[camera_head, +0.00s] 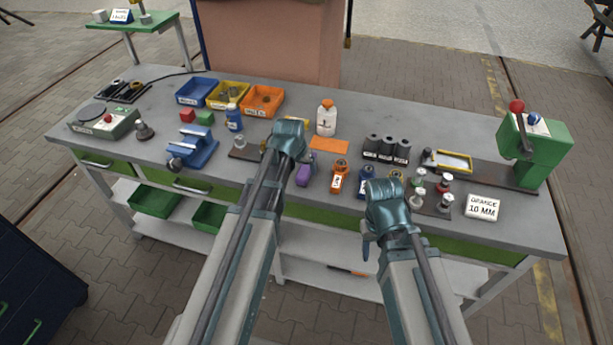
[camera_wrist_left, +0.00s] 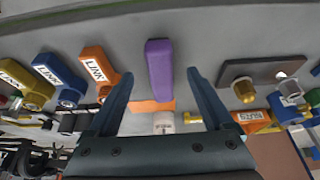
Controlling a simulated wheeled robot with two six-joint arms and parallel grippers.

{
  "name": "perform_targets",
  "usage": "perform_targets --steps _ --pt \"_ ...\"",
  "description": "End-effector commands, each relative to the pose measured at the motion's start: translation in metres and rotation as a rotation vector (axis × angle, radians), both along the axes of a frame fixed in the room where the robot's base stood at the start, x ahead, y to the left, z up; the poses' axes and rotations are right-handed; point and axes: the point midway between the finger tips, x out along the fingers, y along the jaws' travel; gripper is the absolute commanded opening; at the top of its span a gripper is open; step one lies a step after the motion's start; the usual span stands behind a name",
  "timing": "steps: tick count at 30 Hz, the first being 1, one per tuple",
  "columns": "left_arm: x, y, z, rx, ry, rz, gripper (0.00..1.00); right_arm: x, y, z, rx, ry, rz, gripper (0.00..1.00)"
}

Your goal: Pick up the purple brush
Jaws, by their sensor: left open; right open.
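The purple brush (camera_head: 303,171) lies on the grey workbench, just right of my left gripper (camera_head: 289,140) in the head view. In the left wrist view the purple brush (camera_wrist_left: 159,68) shows as a plain purple block between the two spread fingers of my left gripper (camera_wrist_left: 158,76), with clear gaps on both sides. The fingers do not touch it in the picture; their height above it is hard to tell. My right gripper (camera_head: 384,205) is over the bench's front edge; its fingers are mostly hidden in the head view and nothing is seen in it.
An orange labelled tool (camera_head: 339,178) and a blue one (camera_head: 366,184) lie right of the brush. A dark plate with a brass fitting (camera_wrist_left: 243,89) lies on its other side. An orange sheet (camera_head: 328,145) and white bottle (camera_head: 326,119) are behind. Bins (camera_head: 263,101) stand back left.

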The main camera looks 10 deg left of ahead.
Motion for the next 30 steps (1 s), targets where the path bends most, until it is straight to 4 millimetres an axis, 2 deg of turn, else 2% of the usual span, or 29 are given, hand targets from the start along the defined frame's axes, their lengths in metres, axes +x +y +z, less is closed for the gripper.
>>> perform_targets --steps 1,10,21,30 --pt "0.002 0.0 -0.006 0.0 0.0 0.0 0.85 0.0 0.0 -0.006 0.0 0.0 0.0 0.5" --pt "0.004 0.0 -0.011 0.0 0.0 0.0 0.85 0.0 0.0 -0.011 0.0 0.0 0.0 0.5" --pt "0.02 -0.001 -0.052 0.0 0.0 0.0 0.85 0.0 0.0 -0.052 0.0 0.0 0.0 0.5" --pt "0.021 -0.001 -0.053 0.0 0.0 0.0 0.85 0.0 0.0 -0.053 0.0 0.0 0.0 0.5"
